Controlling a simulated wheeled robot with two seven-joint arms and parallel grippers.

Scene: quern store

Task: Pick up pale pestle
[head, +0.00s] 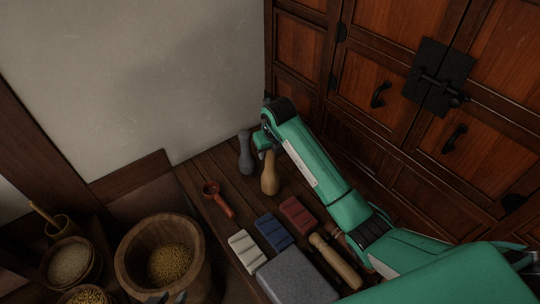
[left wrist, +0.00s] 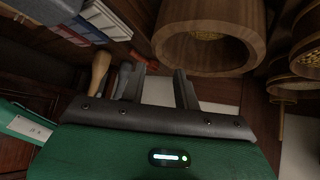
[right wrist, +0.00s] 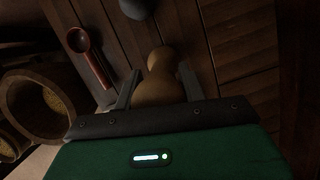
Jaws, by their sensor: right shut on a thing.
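The pale pestle (head: 269,178) is tan and stands upright on the dark plank surface near the wall. My right gripper (head: 262,144) reaches over it from the right and is at its upper part. In the right wrist view the pale pestle (right wrist: 160,88) lies between the two fingers, and the gripper (right wrist: 160,84) is shut on it. Its lower end looks still on or close to the planks; I cannot tell which.
A grey pestle (head: 246,154) stands just left of the pale one. A red scoop (head: 217,198), white (head: 246,250), blue (head: 274,231) and red (head: 298,214) ridged blocks, and a grey slab (head: 295,281) lie nearer. A wooden tub (head: 130,262) of grain stands left; a cabinet (head: 370,95) stands behind right.

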